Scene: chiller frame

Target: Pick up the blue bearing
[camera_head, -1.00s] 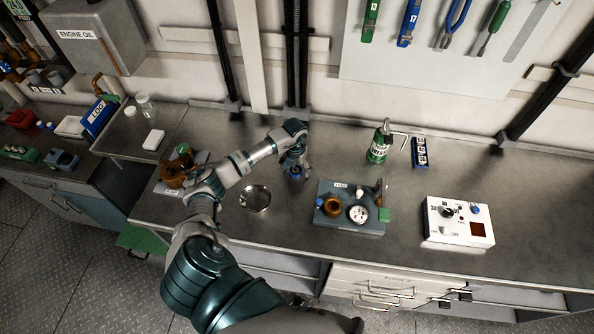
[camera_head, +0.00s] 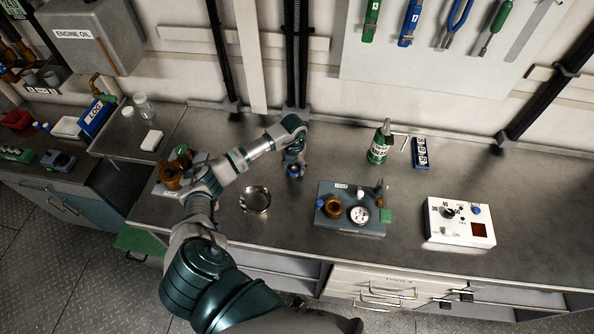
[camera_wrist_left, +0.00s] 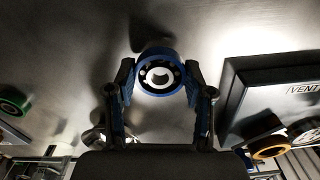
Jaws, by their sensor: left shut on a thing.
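The blue bearing (camera_wrist_left: 158,78) is a blue ring with a white and dark centre. In the left wrist view it sits between the two fingertips of my left gripper (camera_wrist_left: 157,88), which is shut on it. In the head view my left gripper (camera_head: 294,169) points down over the bench behind the grey tray's left side. Only a small blue bit of the bearing shows there below the fingers. A shadow lies on the bench beyond the bearing in the wrist view. My right gripper is not in view.
A grey tray (camera_head: 333,224) holds a brown ring and a round gauge. A shallow metal dish (camera_head: 255,199) is left of it. The bench between is clear.

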